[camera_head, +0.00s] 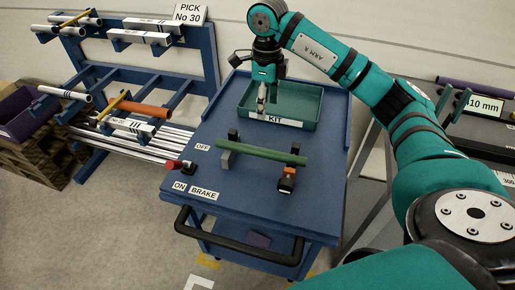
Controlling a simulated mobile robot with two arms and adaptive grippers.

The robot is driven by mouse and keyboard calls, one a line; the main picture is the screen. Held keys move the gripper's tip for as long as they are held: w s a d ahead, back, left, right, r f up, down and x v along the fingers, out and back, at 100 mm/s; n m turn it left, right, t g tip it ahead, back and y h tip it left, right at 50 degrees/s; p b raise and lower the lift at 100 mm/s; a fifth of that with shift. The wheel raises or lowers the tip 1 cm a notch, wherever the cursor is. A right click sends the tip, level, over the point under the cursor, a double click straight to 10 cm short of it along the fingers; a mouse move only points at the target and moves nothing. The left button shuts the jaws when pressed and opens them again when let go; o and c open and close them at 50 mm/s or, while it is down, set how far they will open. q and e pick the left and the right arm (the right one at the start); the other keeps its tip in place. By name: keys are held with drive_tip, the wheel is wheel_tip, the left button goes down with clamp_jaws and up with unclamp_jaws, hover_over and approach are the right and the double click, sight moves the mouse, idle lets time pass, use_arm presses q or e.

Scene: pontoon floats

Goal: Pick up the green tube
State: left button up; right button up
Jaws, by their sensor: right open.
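The green tube (261,153) lies level across two small supports on the blue cart top (220,125). Its left end rests at a dark and grey block (229,151); its right part is by a dark post with an orange and black piece (287,178) in front. My right gripper (262,101) points down over the green KIT tray (310,104), behind the tube and apart from it. It is open and I see nothing in it. Its fingertips are small in the picture. My left gripper is not in view.
A blue rack (212,50) at the left holds white, grey and orange tubes, some with yellow bars. A red knob (173,165) stands on the cart's left edge. A dark handle (240,243) runs along the front. Another rack with a purple tube (470,87) is at the right.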

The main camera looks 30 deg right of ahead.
drive_tip(key=p, duration=0.3)
hover_over(260, 149)
drive_tip(key=d, duration=0.1)
wheel_tip(260, 149, down, 11)
drive_tip(key=shift+d+f, duration=0.15)
drive_tip(key=shift+f, duration=0.05)
drive_tip(key=f, duration=0.2)
drive_tip(key=a+f+p, duration=0.1)
drive_tip(key=f, duration=0.1)
drive_tip(key=shift+a+f, duration=0.1)
drive_tip(key=shift+f, duration=0.65)
drive_tip(key=shift+c, duration=0.2)
drive_tip(key=shift+r, duration=0.1)
clamp_jaws()
